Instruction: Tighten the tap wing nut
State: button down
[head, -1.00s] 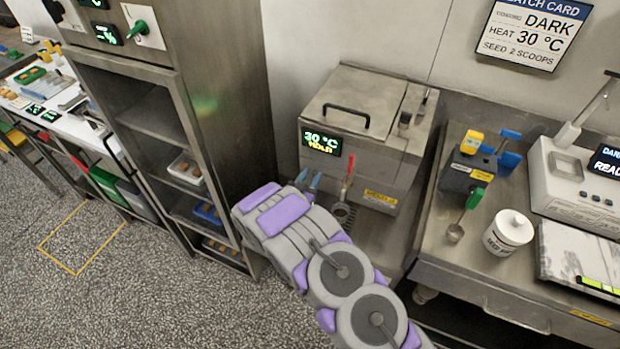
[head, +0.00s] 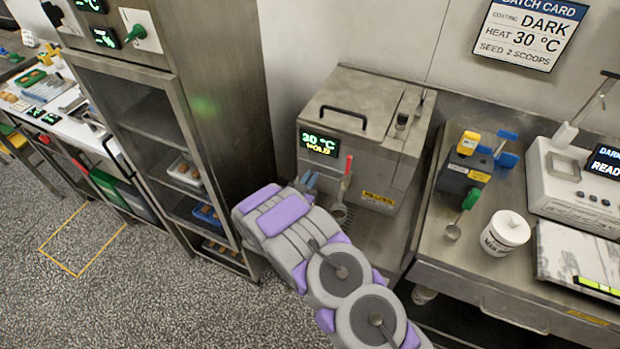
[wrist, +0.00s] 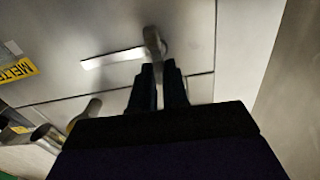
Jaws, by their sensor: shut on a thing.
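My gripper (head: 306,181) is at the front of the steel melter (head: 372,143), left of the tap's red lever (head: 347,168). In the wrist view its two dark fingers (wrist: 158,72) are close together at a small grey metal piece, which looks like the tap wing nut (wrist: 152,42). The jaws are shut on it; the fingers hide its lower part. In the head view the wing nut cannot be made out behind my gripper. The tap's spout (head: 341,212) hangs below the red lever. The melter's display (head: 320,144) reads 30 °C with a yellow word below.
The speckled floor at left is clear.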

jog(key=shift+f+m+p, duration=0.1)
jog(key=shift+m+p, duration=0.2)
jog(key=m+p, duration=0.2)
jog(key=m, duration=0.1)
jog(key=shift+s+d+p, duration=0.2)
jog(key=shift+d+p, duration=0.05)
jog(key=shift+p, duration=0.05)
jog(key=m+p, duration=0.1)
jog(key=m, duration=0.1)
jog(key=m+p, duration=0.2)
jog(key=d+f+m+p, duration=0.1)
jog(key=m+p, duration=0.1)
jog(key=m, duration=0.1)
jog(key=shift+s, duration=0.2)
jog(key=m+p, duration=0.3)
jog(key=p, duration=0.1)
jog(key=shift+f+m+p, duration=0.1)
jog(key=shift+m+p, duration=0.2)
jog(key=shift+m, duration=0.1)
jog(key=m+p, duration=0.1)
jog(key=p, duration=0.1)
jog(key=m+p, duration=0.2)
jog(key=shift+s+f, duration=0.1)
jog(key=shift+f, duration=0.3)
jog(key=shift+f+p, duration=0.1)
jog(key=shift+p, duration=0.2)
